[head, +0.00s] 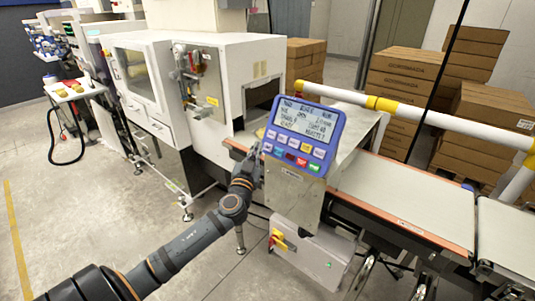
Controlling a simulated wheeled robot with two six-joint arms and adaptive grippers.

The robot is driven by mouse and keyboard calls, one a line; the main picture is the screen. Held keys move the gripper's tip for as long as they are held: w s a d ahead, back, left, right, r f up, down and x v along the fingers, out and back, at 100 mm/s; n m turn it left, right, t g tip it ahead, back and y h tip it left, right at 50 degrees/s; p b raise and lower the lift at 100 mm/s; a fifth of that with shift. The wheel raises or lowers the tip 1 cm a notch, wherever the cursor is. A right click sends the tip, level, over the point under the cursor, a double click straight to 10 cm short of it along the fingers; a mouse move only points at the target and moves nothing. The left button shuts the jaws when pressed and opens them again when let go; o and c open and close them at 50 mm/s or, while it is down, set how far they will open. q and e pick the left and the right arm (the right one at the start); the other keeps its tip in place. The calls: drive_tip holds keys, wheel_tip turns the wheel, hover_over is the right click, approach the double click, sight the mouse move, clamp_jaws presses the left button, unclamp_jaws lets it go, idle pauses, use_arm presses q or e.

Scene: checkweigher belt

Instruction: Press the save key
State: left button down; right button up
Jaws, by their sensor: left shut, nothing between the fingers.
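A blue control panel (334,134) with a lit screen (305,122) and two rows of small coloured keys stands tilted above the belt frame. The key labels are too small to read, so I cannot tell which one is the save key. One key in the lower row is red (301,162). My left gripper (257,150) is shut and empty, close to the panel's lower left corner. I cannot tell whether its tips touch the panel. My right gripper is not in view.
A conveyor belt (425,196) runs off to the right, with a white and yellow rail (345,97) above it. A white machine (220,60) stands behind on the left. Stacked cardboard boxes (405,72) stand at the back. The floor at front left is clear.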

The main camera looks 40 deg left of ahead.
sight(268, 147)
use_arm(q)
drive_tip(key=shift+w+d+f+b, duration=0.1)
drive_tip(key=shift+w+f+b, duration=0.25)
drive_tip(key=shift+w, duration=0.25)
drive_tip(key=shift+w+f+b, duration=0.25)
drive_tip(key=shift+w+b, duration=0.1)
drive_tip(key=shift+w, duration=0.2)
idle(0.6)
drive_tip(key=shift+w+f+b, duration=0.15)
drive_tip(key=shift+w+b, duration=0.2)
drive_tip(key=shift+b, duration=0.05)
